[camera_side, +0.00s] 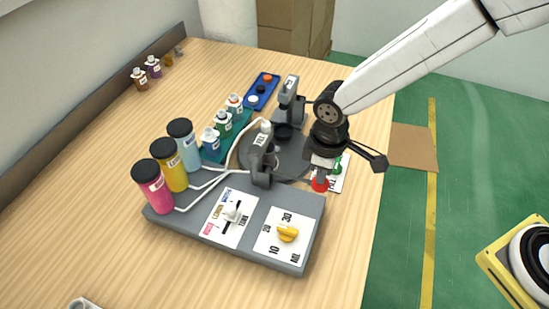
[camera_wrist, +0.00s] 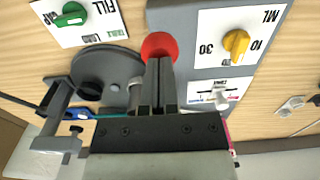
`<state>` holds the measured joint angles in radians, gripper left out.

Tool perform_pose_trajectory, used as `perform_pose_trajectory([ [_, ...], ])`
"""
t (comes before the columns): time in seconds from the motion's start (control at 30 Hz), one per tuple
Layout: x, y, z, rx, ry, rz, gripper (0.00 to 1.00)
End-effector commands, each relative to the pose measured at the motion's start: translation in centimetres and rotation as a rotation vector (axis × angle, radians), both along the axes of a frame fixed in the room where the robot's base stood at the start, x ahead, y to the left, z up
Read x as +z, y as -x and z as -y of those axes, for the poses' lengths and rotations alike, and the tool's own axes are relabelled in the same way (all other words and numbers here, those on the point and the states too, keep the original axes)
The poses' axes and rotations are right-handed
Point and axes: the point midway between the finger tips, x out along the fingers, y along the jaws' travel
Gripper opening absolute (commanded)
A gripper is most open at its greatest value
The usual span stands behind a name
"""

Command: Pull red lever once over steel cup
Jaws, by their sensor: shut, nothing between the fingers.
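In the wrist view the red knob (camera_wrist: 159,44) is right at my fingertips. My gripper (camera_side: 321,172) is shut and empty, directly above the knob in the side view. The fingers (camera_wrist: 160,64) overlap the knob's lower edge in the wrist view; I cannot tell if they touch it. The lever's shaft is hidden. A dark round turntable (camera_side: 292,160) is behind the gripper. I cannot make out a steel cup for certain.
The grey dispenser base (camera_side: 180,222) carries pink, yellow and blue bottles, a slider panel and a yellow dial (camera_side: 287,233). A green knob (camera_wrist: 71,14) is beside the turntable. A grey stand (camera_side: 291,100) rises behind. Small bottles are at the left. The front left table is mostly clear.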

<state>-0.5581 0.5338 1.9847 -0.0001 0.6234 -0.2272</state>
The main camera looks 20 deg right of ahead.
Motion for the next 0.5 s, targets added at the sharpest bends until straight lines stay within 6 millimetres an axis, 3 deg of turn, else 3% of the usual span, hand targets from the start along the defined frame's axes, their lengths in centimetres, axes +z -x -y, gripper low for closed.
perform_pose_trajectory([
  [0.5,-1.5,0.0,0.0,0.0,0.0,0.0,0.0],
])
